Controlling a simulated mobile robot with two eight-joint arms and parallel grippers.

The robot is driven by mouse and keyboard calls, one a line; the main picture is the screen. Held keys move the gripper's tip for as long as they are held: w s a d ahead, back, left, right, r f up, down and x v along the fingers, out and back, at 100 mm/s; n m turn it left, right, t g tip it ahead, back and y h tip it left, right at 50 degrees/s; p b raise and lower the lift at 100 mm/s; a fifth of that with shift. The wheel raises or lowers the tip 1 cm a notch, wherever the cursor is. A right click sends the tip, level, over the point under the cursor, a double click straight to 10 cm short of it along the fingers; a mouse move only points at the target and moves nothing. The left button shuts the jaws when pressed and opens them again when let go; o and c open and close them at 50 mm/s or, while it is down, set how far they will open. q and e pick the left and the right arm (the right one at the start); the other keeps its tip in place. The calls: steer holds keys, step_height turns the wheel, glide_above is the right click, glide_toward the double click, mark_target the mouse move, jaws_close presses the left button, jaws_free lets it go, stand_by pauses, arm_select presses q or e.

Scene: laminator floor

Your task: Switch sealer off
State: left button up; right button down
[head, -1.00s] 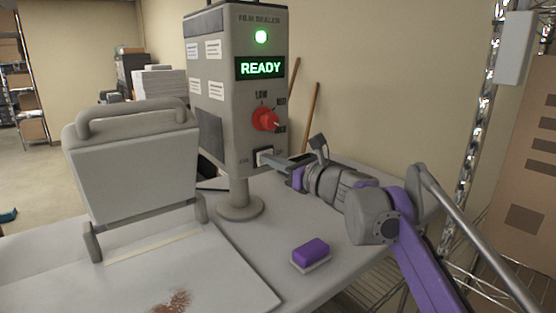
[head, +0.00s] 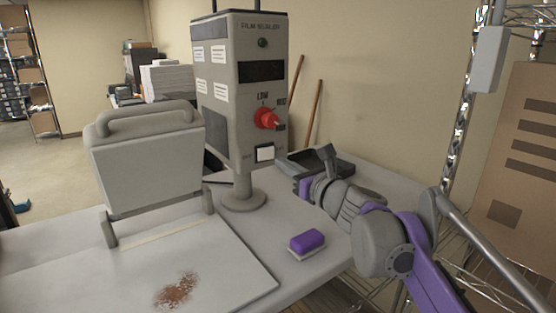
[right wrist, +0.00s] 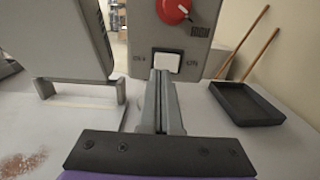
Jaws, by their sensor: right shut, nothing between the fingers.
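The film sealer (head: 239,100) is a grey box on a round-footed post. Its display (head: 261,71) and round lamp (head: 262,43) are dark. A red knob (head: 266,119) sits below the display. The white rocker switch (head: 265,153) is at the bottom of the front face; it also shows in the right wrist view (right wrist: 166,62), between printed labels. My right gripper (right wrist: 163,77) is shut and empty, its fingers pointing toward the switch from just in front and below. In the head view its fingertips are hard to make out. My left gripper is not in view.
A purple sponge-like block (head: 307,241) lies near the table's right edge. A dark tray (right wrist: 248,103) stands right of the sealer. A grey hinged lid (head: 150,165) stands open over a plate (head: 220,270) with a brown stain (head: 176,291). A wire rack post (head: 462,110) is at right.

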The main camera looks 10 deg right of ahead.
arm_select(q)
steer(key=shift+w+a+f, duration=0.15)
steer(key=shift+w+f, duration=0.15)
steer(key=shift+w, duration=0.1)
arm_select(e)
steer(key=v, duration=0.6)
steer(key=shift+s+f, duration=0.15)
steer(key=shift+f, duration=0.1)
